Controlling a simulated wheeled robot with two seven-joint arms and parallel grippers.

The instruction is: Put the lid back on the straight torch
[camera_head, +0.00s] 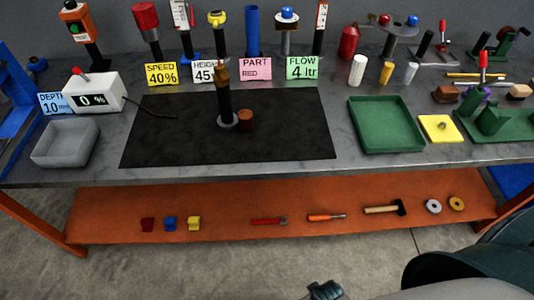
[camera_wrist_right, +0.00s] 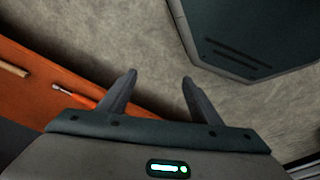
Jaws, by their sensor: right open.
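An upright black torch (camera_head: 225,102) stands on a grey round foot near the middle of the black mat (camera_head: 285,130), with a brown-gold piece (camera_head: 222,73) at its top. A small copper-brown cup-like piece (camera_head: 245,116) sits on the mat just right of the foot; it looks like a lid, but I cannot tell for sure. My right gripper (camera_wrist_right: 160,78) is open and empty in the right wrist view, above the floor in front of the bench and away from the torch. My left gripper is not in view.
A green tray (camera_head: 353,125), a yellow block (camera_head: 438,128) and a green fixture lie right of the mat. A grey bin (camera_head: 48,164) and a display box (camera_head: 94,92) are at left. Signs and tall tools line the back. An orange shelf (camera_head: 240,205) runs below.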

